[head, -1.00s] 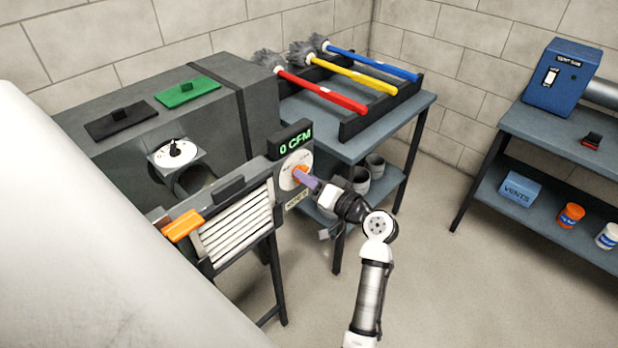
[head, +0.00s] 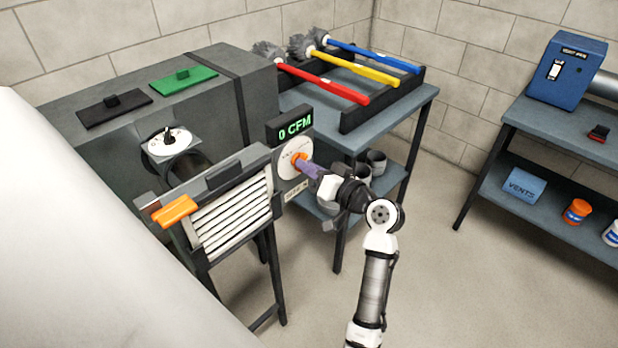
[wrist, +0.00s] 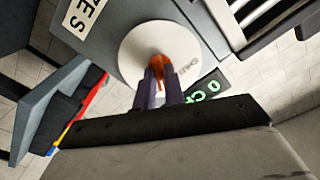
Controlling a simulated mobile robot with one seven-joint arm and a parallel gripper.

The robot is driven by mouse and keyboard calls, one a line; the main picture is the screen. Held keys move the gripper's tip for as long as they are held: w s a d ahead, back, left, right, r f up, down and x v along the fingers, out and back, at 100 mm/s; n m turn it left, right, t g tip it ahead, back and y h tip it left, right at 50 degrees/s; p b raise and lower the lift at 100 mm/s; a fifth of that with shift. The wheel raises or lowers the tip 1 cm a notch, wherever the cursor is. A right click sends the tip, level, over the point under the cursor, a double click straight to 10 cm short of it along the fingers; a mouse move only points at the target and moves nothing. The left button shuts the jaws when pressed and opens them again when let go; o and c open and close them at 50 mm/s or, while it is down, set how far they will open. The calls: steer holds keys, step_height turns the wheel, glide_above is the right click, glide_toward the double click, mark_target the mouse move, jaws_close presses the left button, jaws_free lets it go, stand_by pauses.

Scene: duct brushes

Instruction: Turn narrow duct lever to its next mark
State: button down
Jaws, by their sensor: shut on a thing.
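An orange lever (head: 299,160) sits at the centre of a white round dial (head: 291,158) on the front of the grey duct unit, under a green display (head: 294,126) reading 0 CFM. My gripper (head: 307,166) is shut on this orange lever. In the wrist view the purple fingers (wrist: 158,82) close around the lever (wrist: 159,63), partly hiding it; the dial (wrist: 150,48) shows behind. A plate below the dial has a label ending in "ES" in the wrist view. A second white dial (head: 158,144) with a black lever (head: 168,134) is on the round duct.
A slatted vent (head: 232,214) with an orange handle (head: 174,211) is left of the gripped dial. Red, yellow and blue brushes (head: 362,70) lie on a rack behind. A blue box (head: 565,70) stands on the right table. The floor between is clear.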

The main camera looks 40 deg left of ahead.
steer(key=shift+n+b, duration=7.3)
steer(key=shift+b, duration=3.2)
steer(key=c, duration=1.5)
jaws_free()
steer(key=d, duration=0.9)
steer(key=s+d, duration=0.1)
steer(key=d, duration=0.3)
steer(key=shift+d, duration=0.4)
